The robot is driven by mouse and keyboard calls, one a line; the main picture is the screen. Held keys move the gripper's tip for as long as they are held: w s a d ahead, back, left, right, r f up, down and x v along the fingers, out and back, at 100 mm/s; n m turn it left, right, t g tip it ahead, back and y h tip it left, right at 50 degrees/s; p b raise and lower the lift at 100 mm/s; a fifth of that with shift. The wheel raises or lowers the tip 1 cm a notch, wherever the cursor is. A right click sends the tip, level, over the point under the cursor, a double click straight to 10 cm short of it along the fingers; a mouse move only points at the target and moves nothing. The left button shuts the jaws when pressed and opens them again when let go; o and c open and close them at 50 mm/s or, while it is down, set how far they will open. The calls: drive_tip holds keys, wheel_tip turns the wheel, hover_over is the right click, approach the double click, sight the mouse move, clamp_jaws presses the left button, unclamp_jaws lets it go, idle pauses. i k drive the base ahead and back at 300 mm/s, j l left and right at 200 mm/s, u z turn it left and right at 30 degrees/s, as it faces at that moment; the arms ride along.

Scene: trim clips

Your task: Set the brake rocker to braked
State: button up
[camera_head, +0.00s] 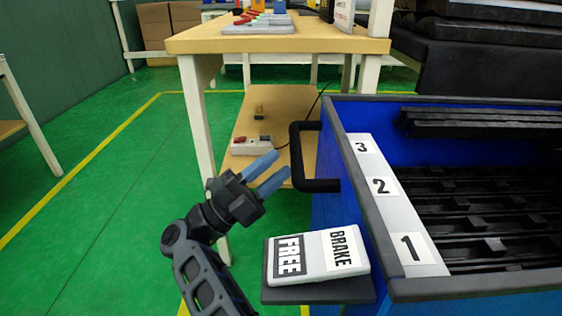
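The brake rocker (318,256) is a white plate with a dark "FREE" label at its left end and a white "BRAKE" label at its right end. It sits on a dark bracket (340,291) at the side of the blue cart (333,215). The frame does not clearly show which end is pressed down. My gripper (268,174) is up and left of the rocker, touching nothing I can see. Its two blue fingers are apart with a gap between them, and nothing is held.
The cart's black handle (297,160) stands just right of my gripper's fingertips. The cart's rim carries labels 1, 2 and 3, with dark slotted racks inside. A wooden workbench (280,40) with a lower shelf stands behind. Green floor at left is clear.

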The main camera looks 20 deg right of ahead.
sight(318, 256)
drive_tip(key=k+j, duration=0.1)
drive_tip(key=j, duration=0.65)
drive_tip(key=k+j, duration=0.1)
drive_tip(key=j, duration=0.6)
